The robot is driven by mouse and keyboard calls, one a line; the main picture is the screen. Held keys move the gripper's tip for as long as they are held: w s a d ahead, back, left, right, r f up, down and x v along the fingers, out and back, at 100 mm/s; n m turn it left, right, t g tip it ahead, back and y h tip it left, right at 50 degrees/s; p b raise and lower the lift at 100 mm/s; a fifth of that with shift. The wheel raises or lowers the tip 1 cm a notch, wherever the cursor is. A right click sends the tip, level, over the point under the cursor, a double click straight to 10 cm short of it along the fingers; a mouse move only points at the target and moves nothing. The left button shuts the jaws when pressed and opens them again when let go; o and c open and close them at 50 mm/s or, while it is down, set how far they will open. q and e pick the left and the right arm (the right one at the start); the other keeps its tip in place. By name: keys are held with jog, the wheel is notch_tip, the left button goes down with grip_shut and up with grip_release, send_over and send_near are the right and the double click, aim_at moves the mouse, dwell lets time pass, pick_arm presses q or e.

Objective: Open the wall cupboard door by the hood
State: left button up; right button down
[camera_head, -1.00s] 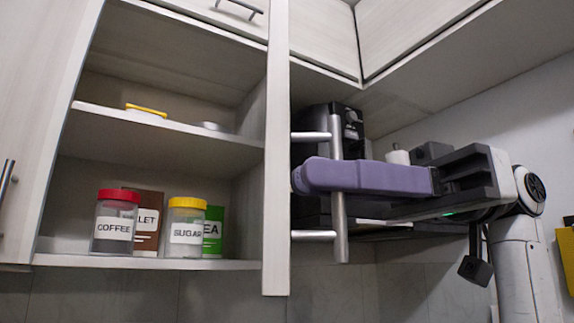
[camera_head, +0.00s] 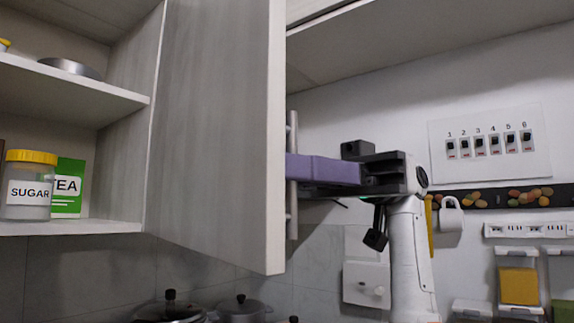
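The wall cupboard door (camera_head: 210,120), a tall pale wood-grain panel, stands swung out from the cupboard, with its inner side facing me. Its metal bar handle (camera_head: 292,222) shows past the door's right edge. My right gripper (camera_head: 322,170), with purple fingers, is at the handle from the right. Its fingertips are partly hidden behind the door edge, so I cannot tell whether it grips the bar. The open cupboard's shelf (camera_head: 75,228) shows at left. My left gripper is not in view.
A sugar jar (camera_head: 28,192) and a green tea box (camera_head: 67,188) stand on the lower shelf. Pots with lids (camera_head: 170,310) are below the door. A switch panel (camera_head: 488,142) and spice dispensers (camera_head: 518,285) are on the right wall.

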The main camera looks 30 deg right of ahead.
jog(key=c, duration=2.1)
grip_release()
jog(key=v, duration=1)
jog(key=shift+d+p, duration=0.2)
jog(key=shift+p, duration=0.15)
